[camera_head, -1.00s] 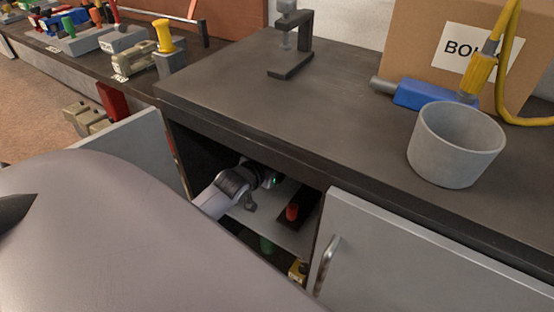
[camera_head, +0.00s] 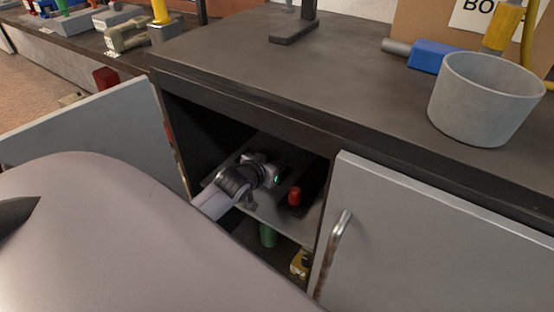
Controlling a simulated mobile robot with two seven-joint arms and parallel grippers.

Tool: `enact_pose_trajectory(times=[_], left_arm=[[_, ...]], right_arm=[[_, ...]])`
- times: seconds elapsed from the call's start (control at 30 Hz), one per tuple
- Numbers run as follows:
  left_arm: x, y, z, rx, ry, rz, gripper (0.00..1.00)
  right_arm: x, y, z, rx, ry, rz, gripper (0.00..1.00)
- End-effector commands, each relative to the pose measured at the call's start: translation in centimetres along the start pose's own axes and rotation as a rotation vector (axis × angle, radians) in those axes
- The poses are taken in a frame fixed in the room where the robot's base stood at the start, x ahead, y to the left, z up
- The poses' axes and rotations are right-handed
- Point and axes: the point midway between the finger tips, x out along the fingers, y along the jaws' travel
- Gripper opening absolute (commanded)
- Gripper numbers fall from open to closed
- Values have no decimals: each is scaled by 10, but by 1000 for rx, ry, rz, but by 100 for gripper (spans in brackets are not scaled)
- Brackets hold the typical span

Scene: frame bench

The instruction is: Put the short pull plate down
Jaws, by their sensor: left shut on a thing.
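My left gripper (camera_head: 272,174) reaches into the open cabinet, just above the grey inner shelf (camera_head: 262,209). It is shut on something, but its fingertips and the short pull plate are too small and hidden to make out. My own wrist and the cabinet's shadow cover that spot. I cannot tell whether the plate touches the shelf. My right gripper is not in view.
A red-topped item (camera_head: 294,196) stands on the shelf, close right of my left gripper. A green item (camera_head: 267,235) and a yellow one (camera_head: 300,263) are below. The left door (camera_head: 95,130) is open; the right door (camera_head: 440,245) has a metal handle (camera_head: 333,250).

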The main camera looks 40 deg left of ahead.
Motion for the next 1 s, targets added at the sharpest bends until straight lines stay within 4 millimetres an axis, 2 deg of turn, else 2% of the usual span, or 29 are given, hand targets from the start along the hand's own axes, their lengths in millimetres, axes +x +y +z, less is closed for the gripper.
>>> enact_pose_trajectory(times=[0.03,0.27,0.93,0.97,1.0], left_arm=[[0,0,-5,3,10,0,0],[0,0,-4,3,10,0,0],[4,0,6,3,9,0,0],[4,0,6,3,10,0,38],[4,0,6,3,10,0,51]], right_arm=[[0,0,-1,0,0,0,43],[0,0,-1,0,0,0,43],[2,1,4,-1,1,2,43],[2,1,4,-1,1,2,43],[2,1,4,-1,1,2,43]])
